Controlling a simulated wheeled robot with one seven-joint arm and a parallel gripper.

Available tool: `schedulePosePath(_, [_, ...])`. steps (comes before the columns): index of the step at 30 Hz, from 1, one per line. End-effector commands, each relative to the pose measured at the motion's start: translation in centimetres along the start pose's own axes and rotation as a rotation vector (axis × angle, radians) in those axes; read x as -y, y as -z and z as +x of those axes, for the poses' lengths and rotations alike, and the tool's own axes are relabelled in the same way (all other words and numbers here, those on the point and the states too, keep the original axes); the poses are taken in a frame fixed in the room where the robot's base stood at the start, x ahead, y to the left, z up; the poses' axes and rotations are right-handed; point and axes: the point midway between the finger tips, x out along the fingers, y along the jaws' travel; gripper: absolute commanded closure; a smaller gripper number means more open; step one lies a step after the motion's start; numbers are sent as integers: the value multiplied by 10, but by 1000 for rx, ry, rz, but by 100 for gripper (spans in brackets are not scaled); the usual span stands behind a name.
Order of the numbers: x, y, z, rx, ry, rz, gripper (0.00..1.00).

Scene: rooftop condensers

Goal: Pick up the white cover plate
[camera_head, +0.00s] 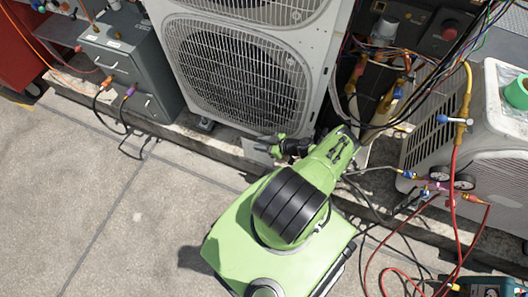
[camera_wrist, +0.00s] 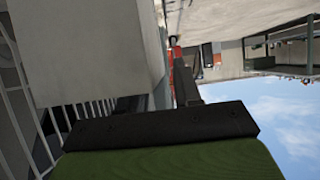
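A pale, flat plate-like surface (camera_wrist: 88,50) fills the upper left of the wrist view, close to the camera; it looks like the white cover plate. In the head view a small light-grey patch (camera_head: 256,151) shows just left of my gripper (camera_head: 270,146), low in front of the large condenser; it may be the same plate. One dark finger shows in the wrist view, right of the pale surface. The other finger is not clearly visible there and may be behind it. I cannot tell whether the fingers touch or hold the plate.
The large condenser (camera_head: 235,75) stands behind my gripper on a concrete ledge. A grey cabinet (camera_head: 130,65) is at left. Cables, gauges and hoses (camera_head: 440,185) crowd the right, beside a smaller unit (camera_head: 495,150). The paved floor (camera_head: 120,220) at lower left is clear.

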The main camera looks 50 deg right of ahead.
Motion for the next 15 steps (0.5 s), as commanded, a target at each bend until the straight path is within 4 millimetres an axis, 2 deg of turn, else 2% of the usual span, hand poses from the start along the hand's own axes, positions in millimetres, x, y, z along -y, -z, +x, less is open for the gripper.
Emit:
schedulePosePath(5, [0,1,0,1,-1,0,67])
schedulePosePath(12, [0,1,0,1,0,0,100])
schedulePosePath(15, [0,1,0,1,0,0,100])
